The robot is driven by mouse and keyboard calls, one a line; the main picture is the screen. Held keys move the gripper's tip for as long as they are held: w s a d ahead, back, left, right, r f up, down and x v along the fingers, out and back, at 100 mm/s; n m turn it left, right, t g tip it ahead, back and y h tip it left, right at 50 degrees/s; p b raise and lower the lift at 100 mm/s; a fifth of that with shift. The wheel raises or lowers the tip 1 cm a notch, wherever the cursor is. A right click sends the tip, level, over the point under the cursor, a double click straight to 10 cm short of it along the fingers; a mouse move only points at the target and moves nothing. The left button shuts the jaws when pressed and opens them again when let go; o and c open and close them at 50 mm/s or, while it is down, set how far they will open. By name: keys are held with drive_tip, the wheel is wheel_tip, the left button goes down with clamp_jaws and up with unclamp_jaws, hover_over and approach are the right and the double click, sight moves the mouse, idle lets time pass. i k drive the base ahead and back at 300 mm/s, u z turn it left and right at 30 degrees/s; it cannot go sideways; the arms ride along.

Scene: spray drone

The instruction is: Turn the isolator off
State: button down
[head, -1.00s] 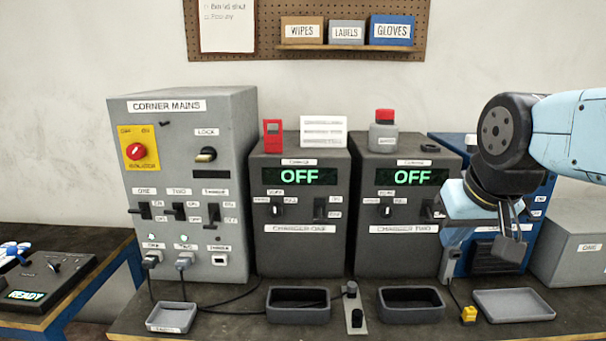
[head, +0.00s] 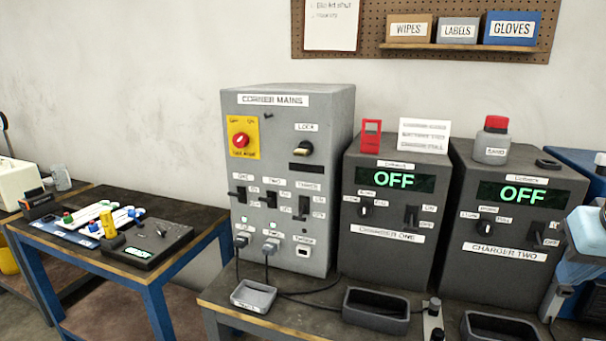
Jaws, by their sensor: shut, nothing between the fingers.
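The isolator is a round red knob (head: 240,140) on a yellow plate (head: 245,154), high on the left of the front of the grey CORNER MAINS box (head: 340,125). The knob is unobstructed; its exact pointing direction is too small to read. Below and right are a LOCK knob (head: 303,148), three dark switches labelled one, two and a third, and small green lights above two plugs.
Charger one (head: 392,260) and charger two (head: 497,275) stand right of the mains box, both displays reading OFF. Grey trays (head: 376,328) and cables lie in front. Open air lies before the mains box.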

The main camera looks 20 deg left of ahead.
sight(240, 140)
drive_tip(key=u, duration=1.5)
drive_tip(key=k, duration=0.75)
drive_tip(key=u, duration=0.7)
drive_tip(key=i, duration=1.45)
drive_tip(key=z, duration=0.5)
